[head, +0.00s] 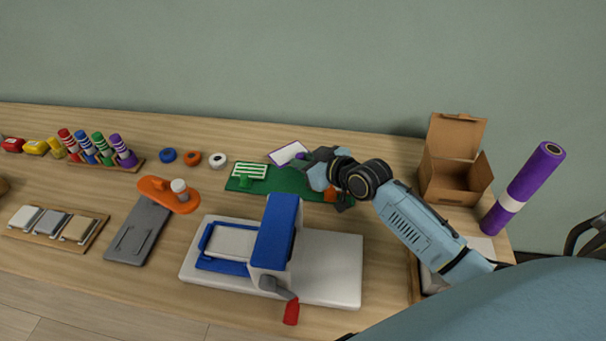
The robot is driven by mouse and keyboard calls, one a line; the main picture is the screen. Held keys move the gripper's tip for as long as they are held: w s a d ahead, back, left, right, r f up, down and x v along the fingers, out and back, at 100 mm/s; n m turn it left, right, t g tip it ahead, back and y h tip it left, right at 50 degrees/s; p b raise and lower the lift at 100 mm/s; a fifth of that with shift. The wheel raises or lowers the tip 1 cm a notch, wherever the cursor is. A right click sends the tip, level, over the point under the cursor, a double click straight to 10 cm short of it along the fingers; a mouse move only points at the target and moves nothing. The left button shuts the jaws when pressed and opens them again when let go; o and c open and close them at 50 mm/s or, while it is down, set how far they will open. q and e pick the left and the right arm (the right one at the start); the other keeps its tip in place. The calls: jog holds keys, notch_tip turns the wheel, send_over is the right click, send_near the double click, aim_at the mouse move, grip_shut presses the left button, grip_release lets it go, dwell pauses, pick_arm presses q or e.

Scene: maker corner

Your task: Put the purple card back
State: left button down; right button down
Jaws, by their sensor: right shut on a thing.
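The purple card (286,152), white with a purple border, is at the back of the table, above the far edge of a green mat (287,184). My right gripper (305,161) reaches in from the right and is shut on the card's right side. The card looks tilted; I cannot tell whether its lower edge touches anything. A green striped card (250,170) stands in a green holder on the mat's left part. An orange piece (331,195) shows partly under my right gripper. My left gripper is not in view.
A blue and white press (275,245) with a red-handled crank stands in front of the mat. An open cardboard box (455,170) and a purple roll (525,185) are at the right. Tape rolls (191,159), marker-like cylinders (103,148) and an orange tool (165,194) lie left.

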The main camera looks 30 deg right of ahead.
jog(key=shift+f, duration=0.4)
jog(key=shift+f+b, duration=0.55)
jog(key=shift+f, duration=0.95)
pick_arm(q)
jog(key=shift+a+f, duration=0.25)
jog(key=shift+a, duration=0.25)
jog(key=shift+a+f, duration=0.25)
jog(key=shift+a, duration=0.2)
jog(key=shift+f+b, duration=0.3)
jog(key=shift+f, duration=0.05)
pick_arm(e)
jog(key=shift+f, duration=0.5)
jog(key=c, duration=1.5)
grip_release()
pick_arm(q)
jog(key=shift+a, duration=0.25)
pick_arm(e)
jog(key=shift+o, duration=0.9)
